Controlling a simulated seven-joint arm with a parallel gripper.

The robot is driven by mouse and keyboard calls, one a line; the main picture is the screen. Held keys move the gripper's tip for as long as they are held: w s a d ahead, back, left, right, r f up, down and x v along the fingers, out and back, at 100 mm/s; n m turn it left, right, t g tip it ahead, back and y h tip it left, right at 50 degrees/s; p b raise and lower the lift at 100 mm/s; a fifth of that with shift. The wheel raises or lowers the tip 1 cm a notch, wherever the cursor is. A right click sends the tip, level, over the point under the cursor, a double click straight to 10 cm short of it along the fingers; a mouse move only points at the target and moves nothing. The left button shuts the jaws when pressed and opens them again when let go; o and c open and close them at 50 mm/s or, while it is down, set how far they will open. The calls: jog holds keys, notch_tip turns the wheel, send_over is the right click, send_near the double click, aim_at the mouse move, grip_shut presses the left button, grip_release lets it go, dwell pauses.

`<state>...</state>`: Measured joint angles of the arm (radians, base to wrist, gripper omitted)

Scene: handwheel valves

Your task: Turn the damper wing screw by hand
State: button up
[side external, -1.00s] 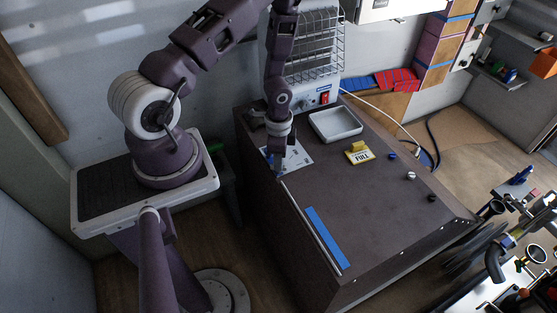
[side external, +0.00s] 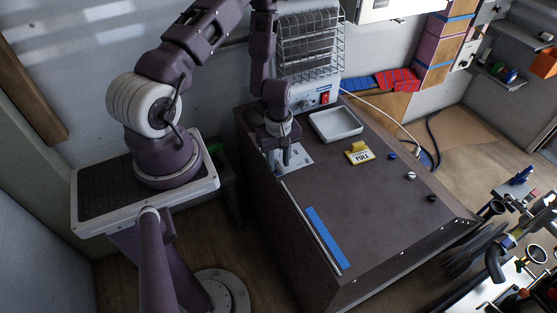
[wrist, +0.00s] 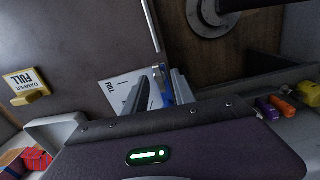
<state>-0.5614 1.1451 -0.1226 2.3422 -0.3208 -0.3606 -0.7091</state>
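My gripper (side external: 278,162) points down over a white printed card or plate (side external: 298,156) at the left end of the dark bench top. In the wrist view its two fingers stand apart, with a small upright blue piece (wrist: 163,84) between or just behind them. This may be the wing screw, but its shape is mostly hidden and contact cannot be told. The white plate (wrist: 118,88) lies beside the fingers.
A shallow grey tray (side external: 335,123) sits behind the plate, near a caged heater (side external: 309,50). A blue strip (side external: 327,237) runs along the front edge. Small blue, white and black knobs (side external: 411,175) stand at the right. The middle of the bench top is clear.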

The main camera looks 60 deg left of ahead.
jog(key=shift+r, duration=3)
jog(key=d+r+m+t, duration=0.2)
jog(key=d+r+m, duration=0.2)
jog(key=r, duration=0.8)
jog(key=d+r+m+t, duration=0.1)
jog(key=d+r+m, duration=0.4)
jog(key=r, duration=0.7)
jog(key=s+d+r+m+t, duration=0.2)
jog(key=s+d+r+m, duration=0.2)
jog(key=s+r+m, duration=0.4)
jog(key=s+r, duration=0.1)
jog(key=s, duration=0.3)
jog(key=shift+r+t, duration=0.3)
jog(key=shift+r, duration=0.05)
